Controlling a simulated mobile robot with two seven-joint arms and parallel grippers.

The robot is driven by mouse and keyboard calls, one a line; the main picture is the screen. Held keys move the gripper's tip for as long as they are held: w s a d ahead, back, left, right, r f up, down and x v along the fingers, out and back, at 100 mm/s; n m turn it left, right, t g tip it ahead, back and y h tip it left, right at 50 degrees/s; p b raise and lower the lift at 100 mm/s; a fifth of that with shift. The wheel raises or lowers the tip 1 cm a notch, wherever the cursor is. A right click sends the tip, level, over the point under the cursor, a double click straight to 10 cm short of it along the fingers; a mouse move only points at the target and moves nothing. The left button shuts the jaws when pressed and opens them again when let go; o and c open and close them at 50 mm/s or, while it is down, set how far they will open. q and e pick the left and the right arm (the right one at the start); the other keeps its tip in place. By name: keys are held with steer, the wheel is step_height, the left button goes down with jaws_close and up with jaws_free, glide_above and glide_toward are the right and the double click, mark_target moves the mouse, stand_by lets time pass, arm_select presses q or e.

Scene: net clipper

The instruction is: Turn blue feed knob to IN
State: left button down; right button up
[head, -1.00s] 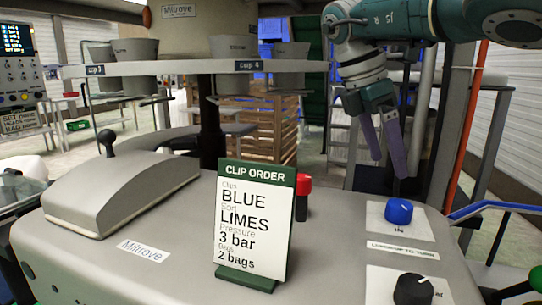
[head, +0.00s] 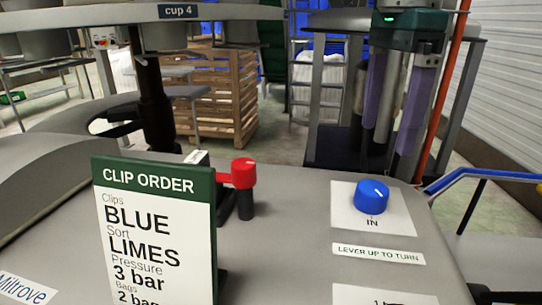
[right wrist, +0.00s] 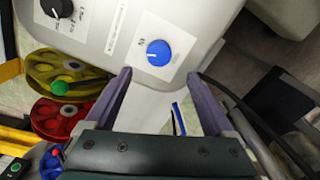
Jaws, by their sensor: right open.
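The blue feed knob (head: 371,196) sits on a white plate (head: 345,222) at the right of the grey console, with "IN" printed below it. A short pale mark shows on its top, toward the upper right in the head view. My right gripper (head: 388,140) points down, open and empty, above and behind the knob in the head view. In the right wrist view, the blue knob (right wrist: 158,53) lies beyond the gap between the open fingertips (right wrist: 159,75), apart from them. My left gripper is not in view.
A "CLIP ORDER" sign (head: 155,230) stands on the console at the left. A red knob (head: 243,173) on a dark post stands between. A "LEVER UP TO TURN" label (head: 378,253) is below the blue knob. A black knob (right wrist: 56,8) shows in the right wrist view.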

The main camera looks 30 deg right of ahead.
mark_target(373, 187)
step_height(373, 187, down, 10)
steer(key=shift+s+a+r, duration=0.1)
stand_by(0.4)
